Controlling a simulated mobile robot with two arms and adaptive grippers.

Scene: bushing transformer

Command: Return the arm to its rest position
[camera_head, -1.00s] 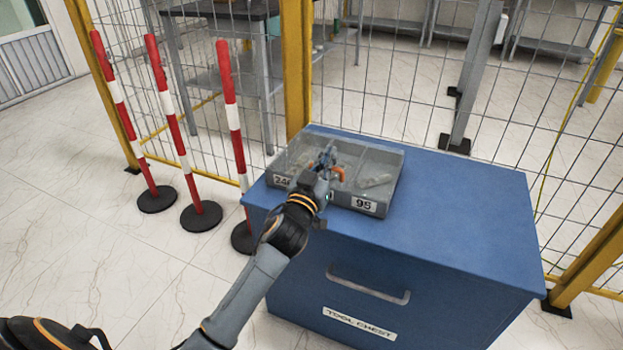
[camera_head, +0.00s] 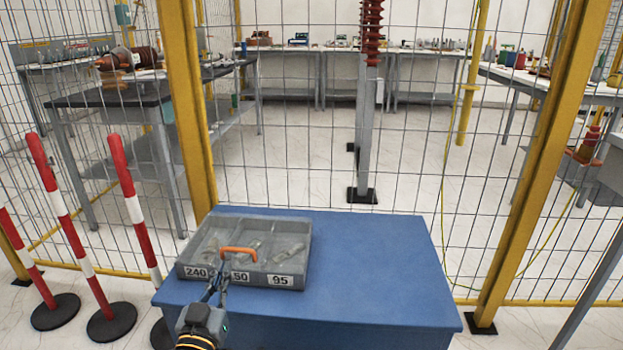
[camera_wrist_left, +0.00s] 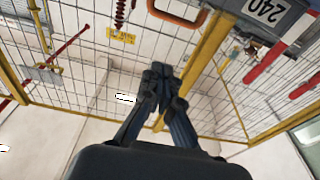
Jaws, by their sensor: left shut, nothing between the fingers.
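My left gripper (camera_head: 218,288) is at the bottom of the head view, just in front of the near side of the grey tray. Its fingers are shut and empty. In the left wrist view the fingertips (camera_wrist_left: 162,78) are together. The arm behind it is mostly out of the picture. My right gripper is not in view.
The grey tray (camera_head: 190,272), with labelled compartments and an orange handle (camera_head: 238,252), sits on the blue tool chest (camera_head: 370,270). Red-and-white posts (camera_head: 70,235) stand left. A mesh fence with yellow posts (camera_head: 530,165) stands behind. The chest's right top is clear.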

